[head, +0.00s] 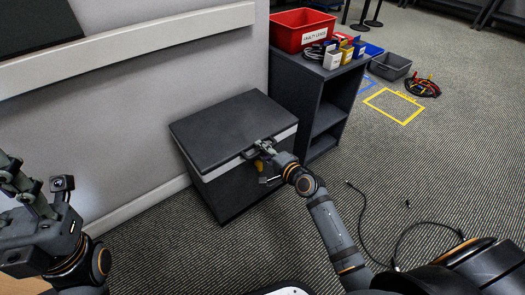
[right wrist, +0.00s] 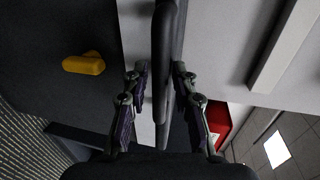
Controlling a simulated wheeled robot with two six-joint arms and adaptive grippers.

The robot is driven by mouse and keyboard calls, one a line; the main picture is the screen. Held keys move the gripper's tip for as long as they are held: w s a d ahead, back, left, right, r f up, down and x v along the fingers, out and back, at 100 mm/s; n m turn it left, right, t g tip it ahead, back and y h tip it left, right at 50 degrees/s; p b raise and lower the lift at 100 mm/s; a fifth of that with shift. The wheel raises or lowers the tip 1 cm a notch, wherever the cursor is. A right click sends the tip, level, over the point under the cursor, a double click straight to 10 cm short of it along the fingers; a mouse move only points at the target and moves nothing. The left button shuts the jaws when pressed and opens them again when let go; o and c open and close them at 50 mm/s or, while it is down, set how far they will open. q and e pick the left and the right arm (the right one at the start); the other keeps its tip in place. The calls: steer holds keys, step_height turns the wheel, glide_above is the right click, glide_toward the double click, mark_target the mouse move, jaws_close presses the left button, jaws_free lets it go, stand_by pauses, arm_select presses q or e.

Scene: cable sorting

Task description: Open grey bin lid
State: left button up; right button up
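A grey bin (head: 239,195) stands against the wall in the head view. Its dark lid (head: 225,125) lies flat and shut, with a light band below its front edge. A dark handle (right wrist: 166,60) runs down the middle of the right wrist view. My right gripper (head: 264,150) is at this handle. In the right wrist view its two fingers (right wrist: 160,80) stand on either side of the handle, with a narrow gap showing at the left finger. My left gripper (head: 18,180) is at the left edge, away from the bin, partly cut off.
A yellow piece (right wrist: 84,64) sits on the bin's front. A dark shelf (head: 318,105) stands close on the bin's right, with a red bin (head: 302,38) and small boxes on top. A grey tray (head: 390,66) and cables (head: 422,88) lie on the floor.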

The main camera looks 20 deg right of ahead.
jaws_close()
stand_by(0.4)
